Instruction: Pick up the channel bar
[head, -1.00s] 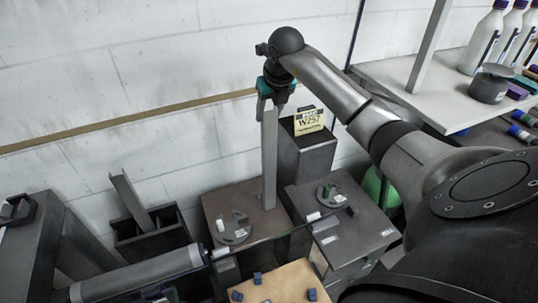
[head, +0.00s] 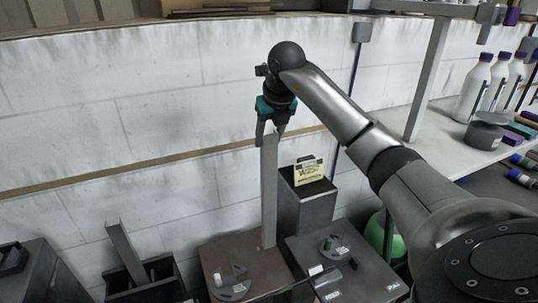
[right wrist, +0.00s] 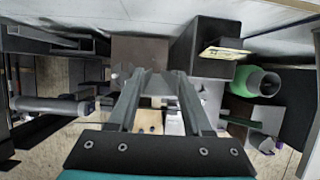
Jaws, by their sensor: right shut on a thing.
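The channel bar (head: 269,195) is a long, narrow grey bar. It hangs upright below my right gripper (head: 270,134) in the head view. The jaws are shut on its upper end. Its lower end shows in front of the brown box top (head: 225,256); I cannot tell whether a gap lies between them. In the right wrist view, the two fingers of my right gripper (right wrist: 160,78) reach forward over the boxes, and the bar is hard to make out between them. A similar grey bar (head: 122,250) leans in a black open bin at the left. My left gripper is out of view.
A dark pillar box (head: 306,208) with a yellow sign (head: 308,171) stands right of the bar. A grey box (head: 350,268) is in front of it. A shelf (head: 400,125) with bottles is at the right. A white block wall is behind.

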